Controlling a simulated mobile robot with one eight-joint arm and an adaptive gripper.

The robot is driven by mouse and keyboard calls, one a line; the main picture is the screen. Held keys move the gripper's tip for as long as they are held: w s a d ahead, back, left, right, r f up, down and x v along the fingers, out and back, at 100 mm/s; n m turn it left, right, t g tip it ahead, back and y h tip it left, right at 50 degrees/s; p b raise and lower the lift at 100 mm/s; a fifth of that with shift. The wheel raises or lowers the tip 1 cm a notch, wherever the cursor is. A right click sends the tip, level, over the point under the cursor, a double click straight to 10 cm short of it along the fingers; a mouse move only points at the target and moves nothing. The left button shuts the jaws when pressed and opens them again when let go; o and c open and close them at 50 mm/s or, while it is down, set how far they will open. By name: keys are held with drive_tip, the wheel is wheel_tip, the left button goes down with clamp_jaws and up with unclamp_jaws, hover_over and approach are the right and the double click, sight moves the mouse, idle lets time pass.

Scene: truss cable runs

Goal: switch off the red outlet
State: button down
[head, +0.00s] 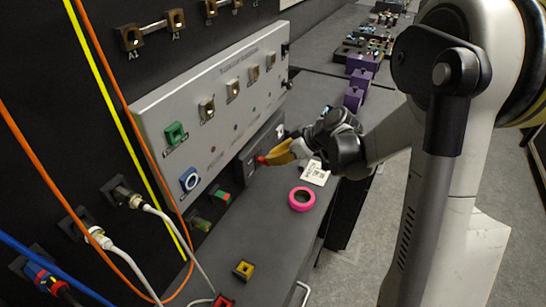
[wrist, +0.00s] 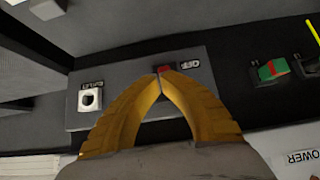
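A dark grey box (head: 245,160) juts from the wall below the light panel, and it also fills the middle of the wrist view (wrist: 120,70). A red button (head: 260,160) sits on its face. In the wrist view the red button (wrist: 164,69) is beside a small upside-down label that seems to read OFF (wrist: 188,65). My gripper (head: 268,157) has yellow fingers whose tips (wrist: 160,74) meet, with nothing between them. The tips are at the red button and partly cover it; whether they touch it is unclear. A white square socket (wrist: 90,97) is on the same box.
A pink tape roll (head: 301,199) and a white card (head: 314,173) lie on the grey bench below my gripper. Red-and-green connectors (head: 219,195) are left of the box. Cables hang at the left. Purple blocks (head: 355,95) stand farther back.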

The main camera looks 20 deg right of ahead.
idle(0.4)
drive_tip(key=shift+w+a+r, duration=0.25)
drive_tip(key=shift+w+a, duration=0.3)
